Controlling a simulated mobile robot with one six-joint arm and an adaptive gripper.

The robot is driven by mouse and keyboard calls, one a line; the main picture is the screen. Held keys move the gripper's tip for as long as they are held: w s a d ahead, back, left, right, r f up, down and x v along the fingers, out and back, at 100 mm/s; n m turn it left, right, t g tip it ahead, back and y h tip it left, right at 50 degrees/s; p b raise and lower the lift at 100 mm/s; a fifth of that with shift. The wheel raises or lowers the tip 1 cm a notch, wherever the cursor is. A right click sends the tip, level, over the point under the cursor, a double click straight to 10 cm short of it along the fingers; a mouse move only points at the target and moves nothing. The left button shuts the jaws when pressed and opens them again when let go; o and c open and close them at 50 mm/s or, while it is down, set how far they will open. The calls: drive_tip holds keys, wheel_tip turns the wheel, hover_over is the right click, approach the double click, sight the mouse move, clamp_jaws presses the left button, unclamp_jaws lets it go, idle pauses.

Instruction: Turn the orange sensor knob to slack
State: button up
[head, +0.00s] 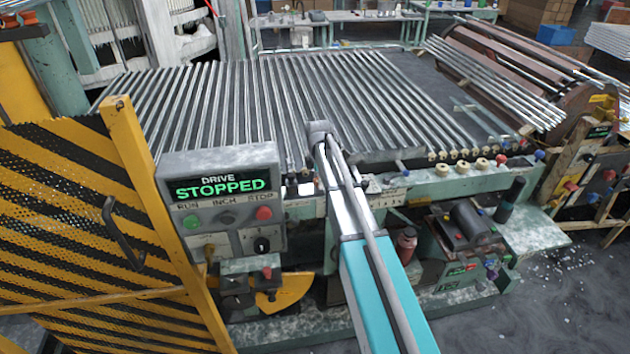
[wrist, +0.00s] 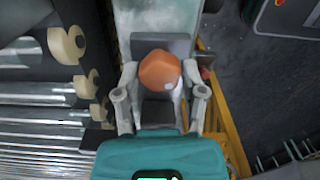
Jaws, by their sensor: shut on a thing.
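The orange sensor knob (wrist: 160,70) is at the middle of the wrist view, on a grey mount over a pale machine rail. A small white mark shows on its right side. My gripper (wrist: 160,84) has a finger on either side of the knob and is shut on it. In the head view my arm crosses the machine's front edge, and I cannot make out the knob or the gripper there. The knob's base is partly hidden, and no slack label is readable.
The control box (head: 220,205) reads DRIVE STOPPED. A yellow-and-black guard gate (head: 90,200) stands open at the left. Cream rollers (wrist: 68,45) sit left of my gripper. Open floor shows at the wrist view's right.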

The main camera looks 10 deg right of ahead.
drive_tip(key=o, duration=1.2)
drive_tip(key=shift+c, duration=0.2)
